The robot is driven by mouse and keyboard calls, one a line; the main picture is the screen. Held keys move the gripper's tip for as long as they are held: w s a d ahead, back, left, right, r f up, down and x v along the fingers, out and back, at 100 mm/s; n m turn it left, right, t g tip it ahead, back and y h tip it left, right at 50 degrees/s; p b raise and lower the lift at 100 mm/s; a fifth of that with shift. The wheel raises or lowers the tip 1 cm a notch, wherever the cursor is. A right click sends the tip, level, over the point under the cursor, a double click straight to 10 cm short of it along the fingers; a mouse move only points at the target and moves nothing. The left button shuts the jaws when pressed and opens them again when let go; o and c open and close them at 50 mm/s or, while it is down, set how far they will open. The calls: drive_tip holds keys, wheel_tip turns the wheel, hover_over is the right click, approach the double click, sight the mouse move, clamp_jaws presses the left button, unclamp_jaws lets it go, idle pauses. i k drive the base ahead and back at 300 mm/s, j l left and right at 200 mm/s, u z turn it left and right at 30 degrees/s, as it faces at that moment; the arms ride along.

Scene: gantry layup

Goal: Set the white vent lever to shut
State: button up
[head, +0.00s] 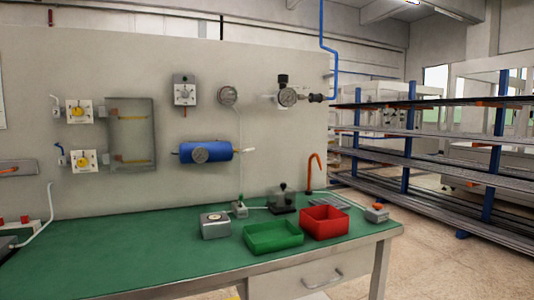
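Two white plates with yellow knobs are fixed one above the other on the left of the wall panel. Beside the upper plate (79,111) is a small pale, whitish lever-like handle (55,98). Beside the lower plate (84,161) is a similar small part (60,149) that looks blue. I cannot tell for sure which is the vent lever, and no label is readable. The pale handle is too small to tell whether it stands open or shut. My gripper is not in view, and nothing visible touches these parts.
A green bench (150,252) runs below the panel. On it are a green tray (273,250), a red bin (325,234) and a grey box (215,232).

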sight(247, 151)
drive_tip(key=i+j, duration=1.3)
drive_tip(key=j+z, duration=0.05)
